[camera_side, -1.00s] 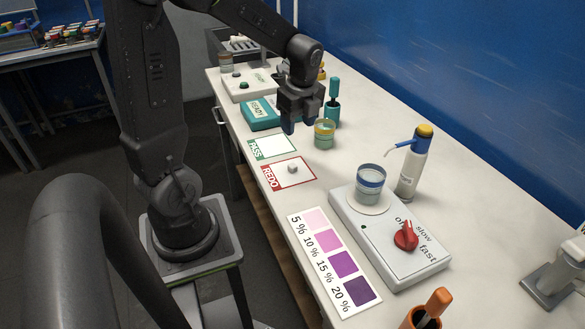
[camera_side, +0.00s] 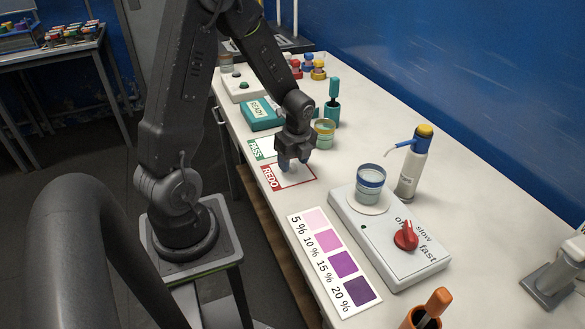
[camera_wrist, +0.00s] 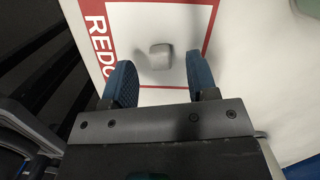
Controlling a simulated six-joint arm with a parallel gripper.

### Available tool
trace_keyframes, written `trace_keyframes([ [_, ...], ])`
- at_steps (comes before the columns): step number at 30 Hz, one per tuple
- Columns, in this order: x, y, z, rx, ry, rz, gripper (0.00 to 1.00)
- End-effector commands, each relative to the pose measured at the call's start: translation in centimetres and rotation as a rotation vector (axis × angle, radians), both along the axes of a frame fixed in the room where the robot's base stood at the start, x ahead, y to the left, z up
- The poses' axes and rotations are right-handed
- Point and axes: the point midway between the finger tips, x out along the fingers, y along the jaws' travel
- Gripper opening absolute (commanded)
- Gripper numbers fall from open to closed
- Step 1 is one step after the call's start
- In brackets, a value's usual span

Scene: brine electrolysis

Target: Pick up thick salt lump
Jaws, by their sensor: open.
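The salt lump (camera_wrist: 160,57) is a small whitish block on the white middle of the red-bordered REDO card, seen in the wrist view. My gripper (camera_wrist: 160,78) is open, with its two blue fingertips apart. The lump shows just beyond the fingertips and between their lines, not held. In the side view my gripper (camera_side: 293,164) hangs low over the REDO card (camera_side: 303,179) and hides the lump there.
The green-bordered PASS card (camera_side: 257,150) lies beside the REDO card. A glass jar (camera_side: 324,133) stands behind the gripper. A stirrer plate (camera_side: 375,240) carries a beaker (camera_side: 370,181). A colour chart (camera_side: 331,265) lies in front. Bare table lies right of the REDO card.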

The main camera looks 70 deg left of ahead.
Motion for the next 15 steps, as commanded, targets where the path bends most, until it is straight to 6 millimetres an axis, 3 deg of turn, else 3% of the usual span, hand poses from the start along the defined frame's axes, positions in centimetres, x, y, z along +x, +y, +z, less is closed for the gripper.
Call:
trace_keyframes([
  [4,-0.04,0.26,-1.40,0.000,0.001,0.001,0.53],
  [11,0.00,0.31,-1.52,0.001,-0.002,0.001,0.53],
  [15,0.00,0.30,-1.50,0.001,-0.002,0.001,0.42],
])
